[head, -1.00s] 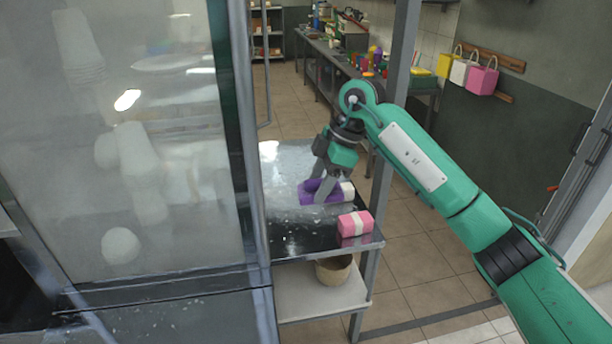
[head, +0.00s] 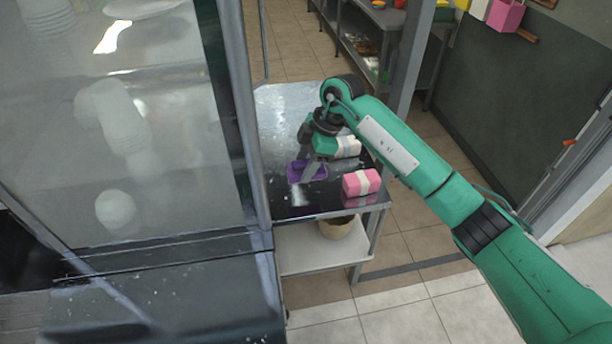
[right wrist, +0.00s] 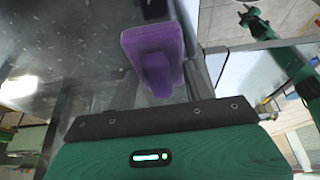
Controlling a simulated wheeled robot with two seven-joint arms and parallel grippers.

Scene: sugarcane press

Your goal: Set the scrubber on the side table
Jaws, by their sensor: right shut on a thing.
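The purple scrubber (head: 306,170) is over the front part of the metal side table (head: 290,205). My right gripper (head: 308,167) points down and is shut on it. In the right wrist view the scrubber (right wrist: 152,45) shows a broad purple block with a raised grip between the two fingers (right wrist: 155,85). I cannot tell whether its underside touches the tabletop. My left gripper is not in the head view; a small green and black arm end (right wrist: 255,20) at the top right of the right wrist view is probably it, too small to read.
A pink and white block (head: 362,182) lies at the table's front right corner. A basket (head: 338,228) stands on the lower shelf (head: 300,250). A large glass-sided case (head: 150,130) borders the table on the left.

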